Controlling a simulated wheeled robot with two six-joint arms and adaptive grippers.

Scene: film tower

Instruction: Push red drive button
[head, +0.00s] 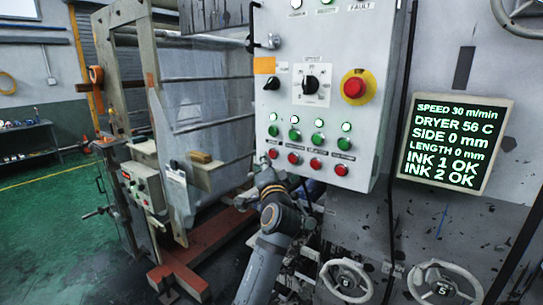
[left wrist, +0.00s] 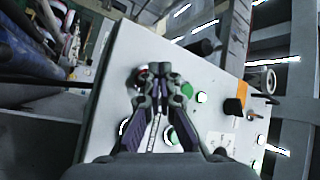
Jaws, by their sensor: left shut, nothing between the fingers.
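A grey control panel (head: 335,110) carries a bottom row of several red buttons, with green buttons and lit lamps above. My left gripper (head: 264,162) is at the panel's lower left corner, just below and beside that button. In the left wrist view the gripper (left wrist: 160,72) is shut and empty, its tips in front of the panel face. A red button (left wrist: 141,73) shows partly behind the left finger. I cannot tell whether the tips touch it. My right gripper is not in view.
A red and yellow emergency stop (head: 354,87) and a black selector knob (head: 310,84) sit higher on the panel. A display screen (head: 452,142) hangs to the right. Handwheels (head: 346,280) stand below. Machine frame parts stand at the left; green floor lies beyond.

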